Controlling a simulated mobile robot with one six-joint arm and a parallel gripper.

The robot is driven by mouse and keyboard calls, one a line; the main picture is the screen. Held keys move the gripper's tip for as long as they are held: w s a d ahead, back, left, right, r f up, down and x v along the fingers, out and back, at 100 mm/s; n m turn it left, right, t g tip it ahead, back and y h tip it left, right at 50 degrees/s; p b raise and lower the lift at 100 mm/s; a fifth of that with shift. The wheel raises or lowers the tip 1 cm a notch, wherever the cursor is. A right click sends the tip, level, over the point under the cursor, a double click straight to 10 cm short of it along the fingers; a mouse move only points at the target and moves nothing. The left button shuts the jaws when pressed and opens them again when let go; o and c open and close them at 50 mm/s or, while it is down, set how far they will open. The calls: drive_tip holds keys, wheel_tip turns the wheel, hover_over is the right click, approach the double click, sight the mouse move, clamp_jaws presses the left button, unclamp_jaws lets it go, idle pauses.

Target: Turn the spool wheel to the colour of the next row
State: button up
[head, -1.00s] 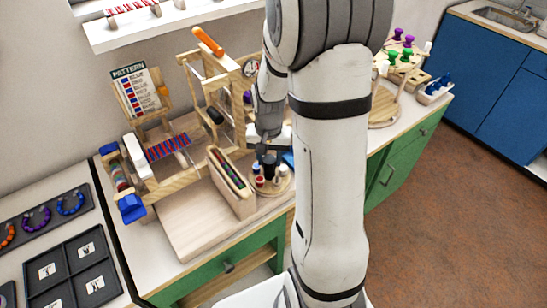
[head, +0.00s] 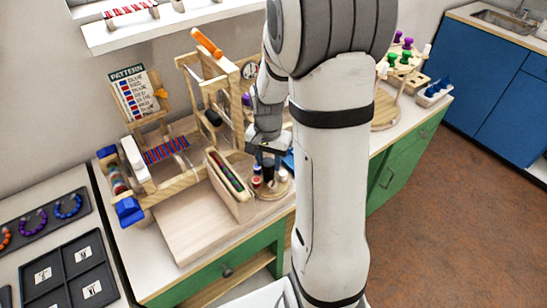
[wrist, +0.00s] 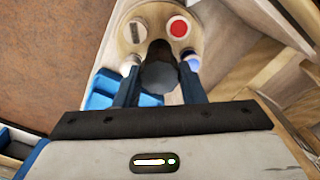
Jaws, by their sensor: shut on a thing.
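The spool wheel (head: 272,192) is a small round wooden disc on the table, with several spools around a dark central knob. In the wrist view my gripper (wrist: 160,85) is shut on the dark knob (wrist: 160,66). A red-topped spool (wrist: 179,28) and a grey-topped spool (wrist: 137,32) stand on the disc (wrist: 156,14) beyond the knob. The pattern card (head: 135,96) stands upright behind the loom (head: 177,180), which carries red and blue bead rows.
A wooden box with coloured strips (head: 228,174) stands close left of the wheel. A wooden frame with an orange handle (head: 207,42) rises behind. A blue tray (wrist: 104,88) lies beside the wheel. My arm hides the table's middle.

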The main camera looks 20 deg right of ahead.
drive_tip(key=o, duration=1)
drive_tip(key=shift+w, duration=0.1)
wheel_tip(320, 180, up, 8)
drive_tip(key=shift+f, duration=0.1)
drive_tip(key=shift+a, duration=0.1)
drive_tip(key=s+a+r+n+t, duration=0.1)
drive_tip(key=s+a+r+n, duration=0.2)
drive_tip(key=s, duration=0.4)
drive_tip(key=s+a+r+n+t, duration=0.2)
drive_tip(key=s+a+r+n, duration=0.1)
drive_tip(key=s, duration=0.5)
drive_tip(key=a+n, duration=0.1)
drive_tip(key=n, duration=0.1)
drive_tip(key=shift+a+r+n, duration=0.25)
drive_tip(key=shift+r+n, duration=0.1)
drive_tip(key=shift+n, duration=0.05)
